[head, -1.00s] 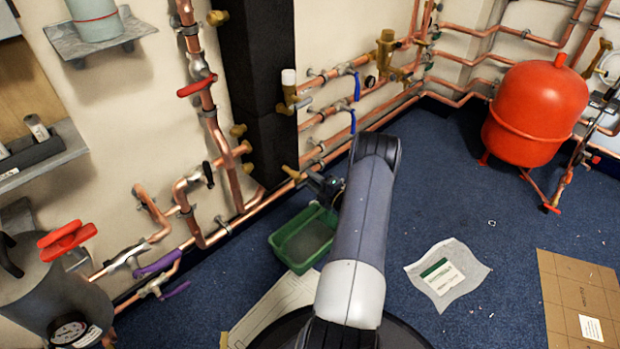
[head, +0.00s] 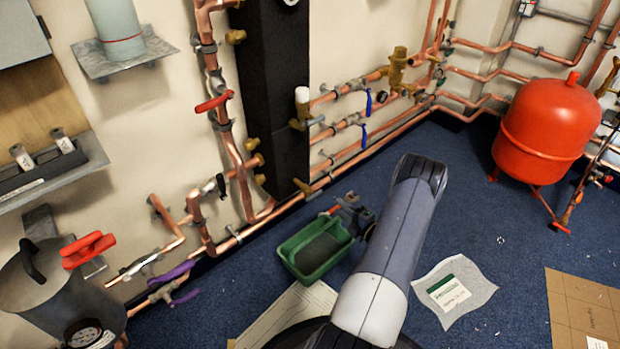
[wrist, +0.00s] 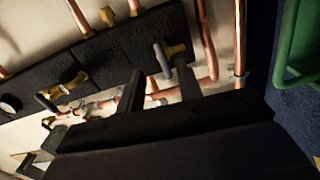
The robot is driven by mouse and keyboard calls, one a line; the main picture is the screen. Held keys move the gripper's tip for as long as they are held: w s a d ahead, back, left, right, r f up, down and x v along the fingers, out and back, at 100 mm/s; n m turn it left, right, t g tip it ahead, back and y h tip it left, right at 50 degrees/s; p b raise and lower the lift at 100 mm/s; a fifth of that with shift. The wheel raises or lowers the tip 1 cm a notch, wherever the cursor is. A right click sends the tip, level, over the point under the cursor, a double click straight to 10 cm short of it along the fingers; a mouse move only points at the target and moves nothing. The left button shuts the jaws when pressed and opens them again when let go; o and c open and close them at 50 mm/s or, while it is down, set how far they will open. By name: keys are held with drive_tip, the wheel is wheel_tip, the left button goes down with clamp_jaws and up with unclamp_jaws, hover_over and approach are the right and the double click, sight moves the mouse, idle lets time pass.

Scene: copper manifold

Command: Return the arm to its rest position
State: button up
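My arm (head: 388,250) reaches from the bottom of the head view up to an elbow on the right, with its far end folded back behind. My gripper (head: 345,205) is small and partly hidden there, just above and right of the green tray (head: 290,246). In the wrist view my gripper (wrist: 158,80) shows two dark fingers spread apart, with nothing held between them. Copper pipes and a brass valve (wrist: 176,49) show beyond the fingers.
Copper pipework (head: 235,240) and a black column (head: 275,100) line the wall. A red tank (head: 545,130) stands at right. A grey canister (head: 50,290) is at lower left. Paper (head: 452,290) and cardboard (head: 580,305) lie on otherwise open blue floor.

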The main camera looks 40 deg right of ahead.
sight(322, 193)
drive_tip(key=w+b, duration=0.1)
drive_tip(key=w, duration=0.2)
drive_tip(key=w+b, duration=0.1)
drive_tip(key=w, duration=0.3)
drive_tip(key=w+a+b, duration=0.1)
drive_tip(key=w, duration=0.2)
drive_tip(key=shift+w+f, duration=0.1)
drive_tip(key=shift+w, duration=0.1)
drive_tip(key=shift+w+d, duration=0.1)
drive_tip(key=shift+w, duration=0.05)
drive_tip(key=shift+r+n, duration=0.2)
drive_tip(key=shift+n, duration=0.1)
